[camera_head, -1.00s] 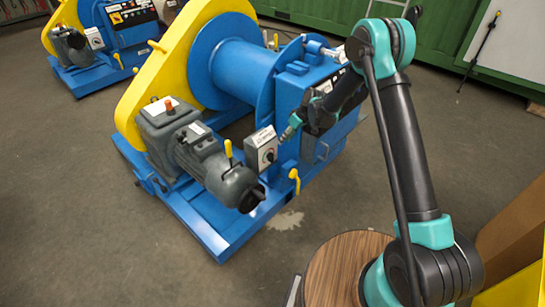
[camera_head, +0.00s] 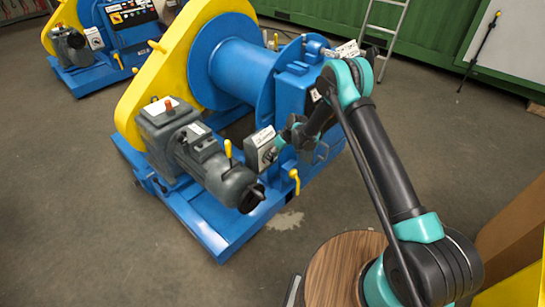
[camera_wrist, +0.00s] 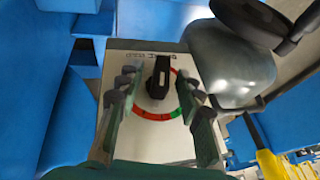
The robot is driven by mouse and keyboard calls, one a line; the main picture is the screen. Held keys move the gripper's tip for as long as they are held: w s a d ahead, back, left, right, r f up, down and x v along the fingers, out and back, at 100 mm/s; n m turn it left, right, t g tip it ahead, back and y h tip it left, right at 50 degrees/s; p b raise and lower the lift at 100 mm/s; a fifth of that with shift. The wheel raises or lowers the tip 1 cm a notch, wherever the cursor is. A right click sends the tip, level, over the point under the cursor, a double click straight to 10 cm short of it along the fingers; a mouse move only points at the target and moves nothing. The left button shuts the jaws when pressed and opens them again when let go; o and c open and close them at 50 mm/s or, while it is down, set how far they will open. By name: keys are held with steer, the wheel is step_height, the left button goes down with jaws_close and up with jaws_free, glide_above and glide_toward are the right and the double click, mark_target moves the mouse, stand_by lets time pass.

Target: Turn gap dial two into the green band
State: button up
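The gap dial (camera_wrist: 142,140) is a pale plate with a black bar knob (camera_wrist: 158,80), in the middle of the wrist view. A mostly red arc curves around the knob, with a short green band (camera_wrist: 177,112) at its lower right. The knob stands nearly upright in this view; which end is its pointer I cannot tell. My gripper (camera_wrist: 158,86) is open, its fingers on either side of the knob with gaps between. In the head view the dial's box (camera_head: 261,146) stands beside the grey motor, with my gripper (camera_head: 278,149) close to its face.
The grey motor (camera_head: 215,170) is left of the box, with a yellow-handled lever (camera_head: 228,150) near it. Another yellow lever (camera_head: 295,180) hangs below my gripper. The blue winch drum (camera_head: 245,72) stands behind. A second winch (camera_head: 95,45) is at the far left.

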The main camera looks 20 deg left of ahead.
jaws_close()
steer(key=shift+s, duration=0.1)
stand_by(0.4)
steer(key=shift+s+a+t+h, duration=0.15)
steer(key=shift+t+h, duration=0.25)
steer(key=shift+t, duration=0.5)
steer(key=t, duration=0.1)
steer(key=n+t+h, duration=0.1)
steer(key=t, duration=0.1)
steer(key=shift+s+a, duration=0.1)
steer(key=shift+s, duration=0.15)
steer(key=t+h, duration=0.1)
steer(key=t, duration=0.1)
steer(key=n+t, duration=0.1)
steer(key=t, duration=0.2)
steer(key=shift+s+f+h, duration=0.2)
steer(key=shift+h, duration=0.2)
steer(key=shift+t, duration=0.4)
